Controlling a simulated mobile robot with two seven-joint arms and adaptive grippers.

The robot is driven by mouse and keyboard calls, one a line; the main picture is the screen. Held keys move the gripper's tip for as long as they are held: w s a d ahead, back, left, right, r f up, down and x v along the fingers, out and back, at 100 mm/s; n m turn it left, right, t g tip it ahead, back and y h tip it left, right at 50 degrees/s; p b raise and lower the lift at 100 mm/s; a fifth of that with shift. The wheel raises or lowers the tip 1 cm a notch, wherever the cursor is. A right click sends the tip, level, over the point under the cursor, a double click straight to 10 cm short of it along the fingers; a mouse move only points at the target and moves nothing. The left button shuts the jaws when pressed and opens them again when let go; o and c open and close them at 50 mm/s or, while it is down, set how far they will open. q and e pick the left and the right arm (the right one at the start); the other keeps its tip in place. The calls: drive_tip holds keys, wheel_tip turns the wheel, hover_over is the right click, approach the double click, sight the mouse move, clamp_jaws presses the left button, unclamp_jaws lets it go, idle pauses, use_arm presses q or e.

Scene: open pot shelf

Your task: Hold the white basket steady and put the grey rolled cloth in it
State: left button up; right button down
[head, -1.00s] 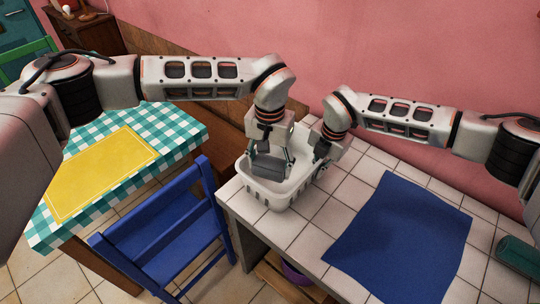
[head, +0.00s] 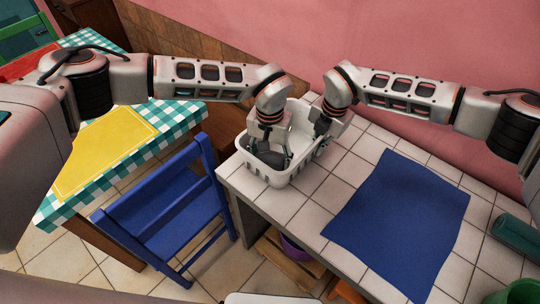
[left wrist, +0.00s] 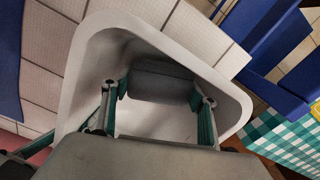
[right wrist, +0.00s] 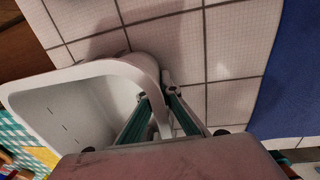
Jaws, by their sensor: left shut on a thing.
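The white basket (head: 284,178) stands upright on the tiled counter near its left corner; its inside shows in the left wrist view (left wrist: 92,62). My left gripper (head: 269,150) is shut on the grey rolled cloth (left wrist: 160,83), a finger at each end of the roll. The cloth, dark in the head view (head: 266,158), is down inside the basket between its walls. Whether it touches the basket floor I cannot tell. My right gripper (head: 321,142) is at the basket's right side. In the right wrist view, its fingers are closed on either side of the basket's rim (right wrist: 150,82).
A blue cloth (head: 400,215) lies flat on the counter (head: 310,215) to the right. A green cylinder (head: 517,235) lies at the far right. A blue chair (head: 170,220) and a checkered table (head: 185,118) with a yellow mat (head: 105,160) stand left, below the counter.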

use_arm(q)
drive_tip(key=o, duration=1.2)
drive_tip(key=shift+r, duration=0.1)
wheel_tip(320, 180, up, 12)
drive_tip(key=shift+f, duration=0.1)
use_arm(e)
drive_tip(key=c, duration=2.2)
unclamp_jaws()
